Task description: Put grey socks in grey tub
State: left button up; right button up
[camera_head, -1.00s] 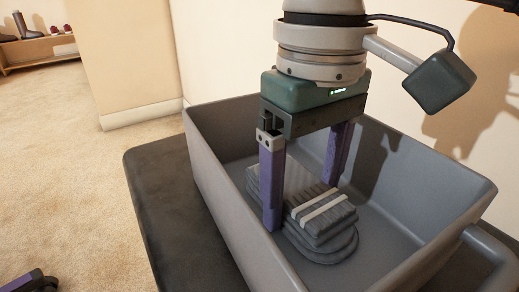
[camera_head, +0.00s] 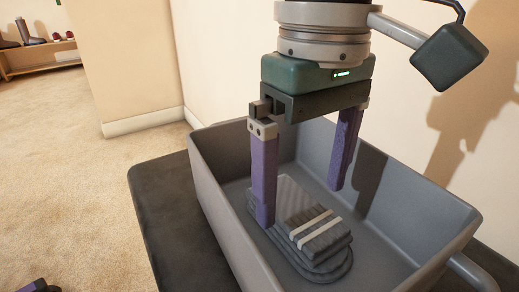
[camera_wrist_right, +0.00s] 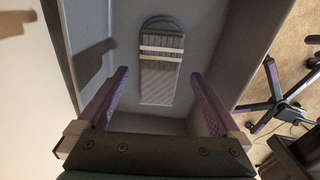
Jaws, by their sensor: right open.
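The folded grey socks (camera_head: 312,228), with pale stripes, lie on the floor of the grey tub (camera_head: 225,215). The right wrist view shows the same socks (camera_wrist_right: 161,60) lying flat inside the tub (camera_wrist_right: 210,50). My right gripper (camera_head: 305,205) is open and empty above the socks, with its purple fingers spread wide and their tips apart from the socks. In the right wrist view its fingers (camera_wrist_right: 160,85) stand on either side of the socks' near end. A small purple and dark piece, perhaps of my left gripper, shows at the bottom left of the head view; its jaws are not visible.
The tub stands on a dark surface (camera_head: 165,215) close to the wall (camera_head: 230,60). A shoe shelf (camera_head: 40,58) stands far off at the left. The carpet (camera_head: 70,170) is clear. A dark wheeled chair base (camera_wrist_right: 280,100) shows in the right wrist view.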

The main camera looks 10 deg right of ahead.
aim_at(302, 211)
notch_tip(302, 211, up, 8)
jog(key=p, duration=0.3)
